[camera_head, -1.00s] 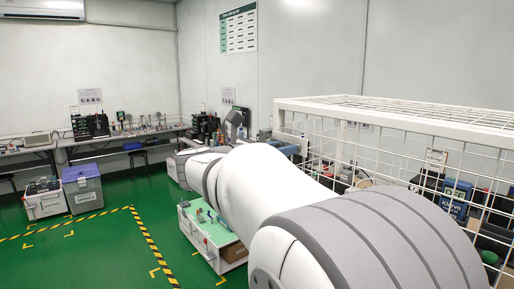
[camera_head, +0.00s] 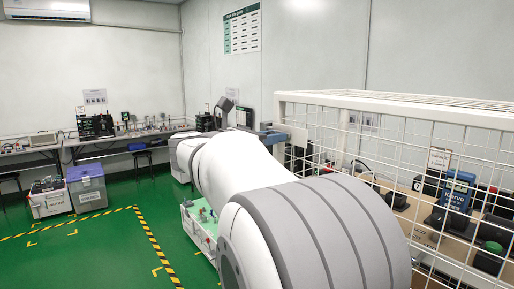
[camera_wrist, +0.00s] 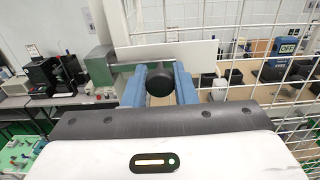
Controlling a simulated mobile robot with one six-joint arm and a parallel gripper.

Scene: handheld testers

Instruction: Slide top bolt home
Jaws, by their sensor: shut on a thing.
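My gripper (camera_wrist: 160,73) shows in the wrist view with its two blue fingers on either side of a round black knob (camera_wrist: 160,80). It is shut on this knob, which I take to be the handle of the top bolt. A flat white plate (camera_wrist: 175,52) lies just beyond the knob, and a grey-green box-like part (camera_wrist: 101,71) is to its left. The bolt's bar and its socket cannot be made out.
The cage's mesh wall (camera_wrist: 290,75) is close on the right in the wrist view. Behind it a bench carries black devices and a blue tester (camera_head: 457,190). A green-topped white cart (camera_head: 199,227) stands below my arm.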

